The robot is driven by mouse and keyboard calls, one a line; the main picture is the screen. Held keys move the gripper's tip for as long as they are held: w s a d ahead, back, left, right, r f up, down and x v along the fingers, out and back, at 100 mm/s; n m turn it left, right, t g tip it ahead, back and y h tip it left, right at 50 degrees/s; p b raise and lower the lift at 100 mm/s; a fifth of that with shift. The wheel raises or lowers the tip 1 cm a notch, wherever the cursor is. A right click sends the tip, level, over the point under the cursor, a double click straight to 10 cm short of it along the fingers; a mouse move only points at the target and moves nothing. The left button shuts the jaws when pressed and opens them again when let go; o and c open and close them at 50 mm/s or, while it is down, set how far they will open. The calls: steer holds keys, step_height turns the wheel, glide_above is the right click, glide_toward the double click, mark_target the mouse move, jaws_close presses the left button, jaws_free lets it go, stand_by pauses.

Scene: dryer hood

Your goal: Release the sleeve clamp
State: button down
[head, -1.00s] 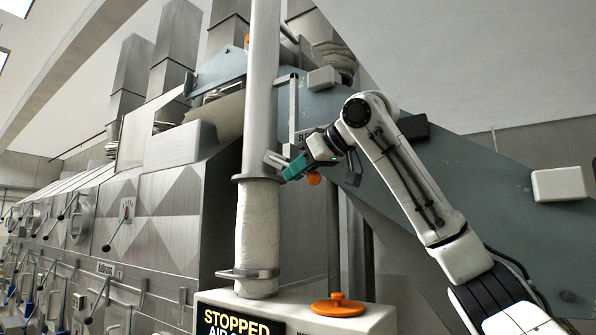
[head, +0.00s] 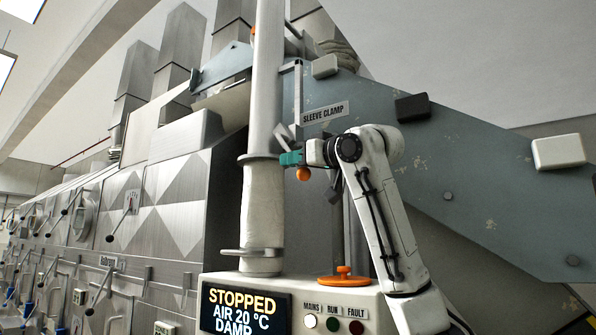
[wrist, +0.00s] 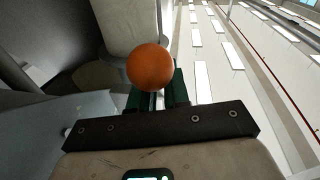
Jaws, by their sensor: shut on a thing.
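The sleeve clamp's label plate (head: 326,113) reads SLEEVE CLAMP on the grey-blue panel. A pale sleeve (head: 263,205) hangs below a collar (head: 258,157) on a vertical pipe. My gripper (head: 290,159), with green fingers, is just right of the collar. It is shut on the orange-knobbed clamp lever, whose orange ball knob (head: 303,174) shows just below the fingers. In the wrist view the knob (wrist: 150,67) sits in front of the green fingers (wrist: 158,97) and partly hides them. The lever's shank between the fingers is hidden. A tilted grey plate (head: 285,134) stands above the fingers.
The sloping grey-blue panel (head: 470,190) lies behind my arm. A grey bar frame (head: 298,100) rises close to my gripper.

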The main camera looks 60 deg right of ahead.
steer(key=shift+w+d+f+m+t+h+b, duration=0.1)
steer(key=shift+w+f+m+t+h+b, duration=0.3)
steer(key=shift+w+t, duration=0.5)
steer(key=shift+w+f+m+t+h+b, duration=0.15)
steer(key=shift+w+t+h+b, duration=0.4)
steer(key=shift+t, duration=0.7)
steer(key=shift+w+d+f+m+t+h+b, duration=0.1)
steer(key=shift+w+f+m+t+h+b, duration=0.2)
steer(key=shift+w+t, duration=0.65)
steer(key=shift+r, duration=0.1)
steer(key=shift+a, duration=0.1)
steer(key=c, duration=1.2)
jaws_free()
steer(key=shift+s, duration=0.1)
steer(key=b+v, duration=0.3)
steer(key=v, duration=0.7)
steer(key=shift+f+b, duration=0.3)
steer(key=shift+f, duration=0.05)
